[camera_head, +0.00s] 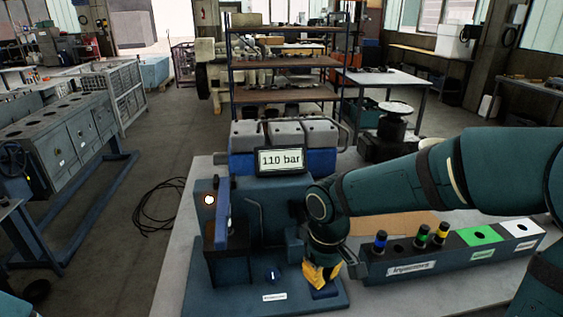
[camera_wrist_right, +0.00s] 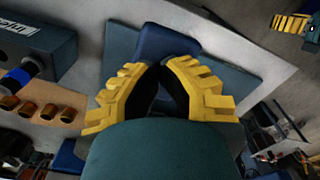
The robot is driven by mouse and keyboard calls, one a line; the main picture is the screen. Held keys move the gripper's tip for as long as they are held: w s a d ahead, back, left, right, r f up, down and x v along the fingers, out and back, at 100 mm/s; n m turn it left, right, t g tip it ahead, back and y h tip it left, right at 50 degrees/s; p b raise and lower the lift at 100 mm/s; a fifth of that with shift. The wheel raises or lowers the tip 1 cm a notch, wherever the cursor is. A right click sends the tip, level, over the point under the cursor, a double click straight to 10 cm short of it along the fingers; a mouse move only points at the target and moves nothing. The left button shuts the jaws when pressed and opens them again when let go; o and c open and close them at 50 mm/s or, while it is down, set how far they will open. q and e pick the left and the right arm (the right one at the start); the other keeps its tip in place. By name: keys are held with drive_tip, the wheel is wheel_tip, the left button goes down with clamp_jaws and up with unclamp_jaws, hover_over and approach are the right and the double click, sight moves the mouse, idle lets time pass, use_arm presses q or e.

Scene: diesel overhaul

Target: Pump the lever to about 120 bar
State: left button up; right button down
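The pressure display (camera_head: 281,160) on the test stand reads 110 bar. My right gripper (camera_head: 322,278) points down at the front right of the stand, by a blue pad (camera_head: 326,292) that looks like the lever's end. In the right wrist view the yellow fingers (camera_wrist_right: 160,68) come together at their tips, with the blue pad (camera_wrist_right: 165,42) just beyond them. Nothing shows clearly gripped, and contact with the pad cannot be told. An upright blue bar (camera_head: 222,212) stands at the stand's left. My left gripper's yellow fingers (camera_wrist_right: 293,22) show at the wrist view's top right corner.
A rack (camera_head: 415,268) with blue, green and yellow banded injectors stands right of my gripper, with green and white marked places at its far end. A lamp (camera_head: 209,199) glows on the stand. The grey bench (camera_head: 172,270) is clear at the left.

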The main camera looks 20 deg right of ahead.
drive_tip(key=shift+s+a+r+p, duration=0.1)
drive_tip(key=shift+s+r+p, duration=0.15)
drive_tip(key=shift+r+p, duration=0.65)
drive_tip(key=shift+s+r+p, duration=0.2)
drive_tip(key=shift+r+p, duration=0.5)
drive_tip(key=shift+r, duration=0.25)
wheel_tip(320, 180, up, 4)
drive_tip(key=p, duration=0.3)
